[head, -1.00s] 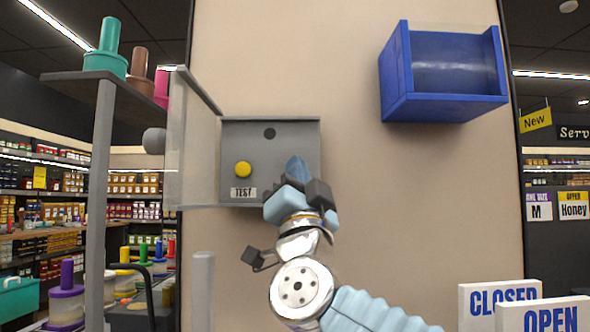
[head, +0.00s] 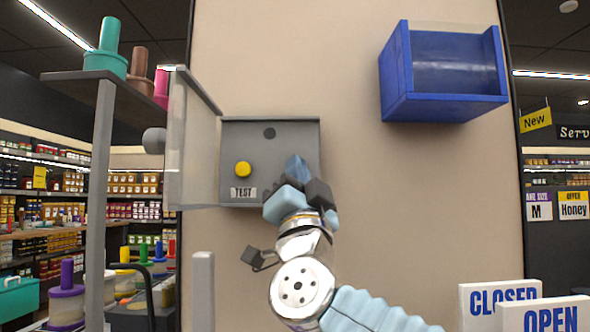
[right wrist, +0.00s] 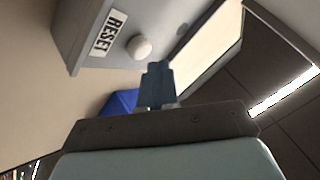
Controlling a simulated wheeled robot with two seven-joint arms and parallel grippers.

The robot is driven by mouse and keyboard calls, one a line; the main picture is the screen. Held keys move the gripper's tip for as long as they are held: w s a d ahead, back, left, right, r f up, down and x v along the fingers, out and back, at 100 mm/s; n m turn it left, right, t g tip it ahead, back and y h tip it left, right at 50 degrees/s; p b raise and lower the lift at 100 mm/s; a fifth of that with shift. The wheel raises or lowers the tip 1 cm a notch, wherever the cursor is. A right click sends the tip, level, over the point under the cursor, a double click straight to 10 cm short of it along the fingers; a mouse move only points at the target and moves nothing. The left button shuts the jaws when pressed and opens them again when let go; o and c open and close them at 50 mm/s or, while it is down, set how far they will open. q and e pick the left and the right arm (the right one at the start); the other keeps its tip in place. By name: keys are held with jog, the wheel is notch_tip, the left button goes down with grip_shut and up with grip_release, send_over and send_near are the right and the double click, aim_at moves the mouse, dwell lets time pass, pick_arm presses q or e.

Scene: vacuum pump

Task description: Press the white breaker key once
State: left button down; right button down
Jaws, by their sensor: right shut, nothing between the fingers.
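A grey breaker box (head: 285,150) is fixed to the beige wall, its clear cover swung open to the left. Its front has a yellow button (head: 243,169) above a TEST label (head: 243,193). The white key (right wrist: 139,47), a round knob beside a RESET label (right wrist: 109,33), shows in the right wrist view; in the head view my right gripper hides it. My right gripper (head: 297,170) is shut and empty in front of the box's lower right. In the right wrist view its fingertips (right wrist: 157,72) are close to the key; I cannot tell whether they touch. My left gripper is out of view.
A blue open bin (head: 445,105) hangs on the wall at upper right. The open cover (head: 190,140) stands left of the box. A grey shelf (head: 95,76) with colored pump-like items is farther left. CLOSED and OPEN signs (head: 545,315) are at lower right.

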jog(key=shift+w, duration=0.15)
dwell(0.4)
jog(key=shift+w, duration=0.25)
jog(key=shift+w, duration=0.5)
dwell(0.6)
jog(key=shift+s, duration=0.95)
jog(key=shift+s+b, duration=0.85)
jog(key=shift+s, duration=1.65)
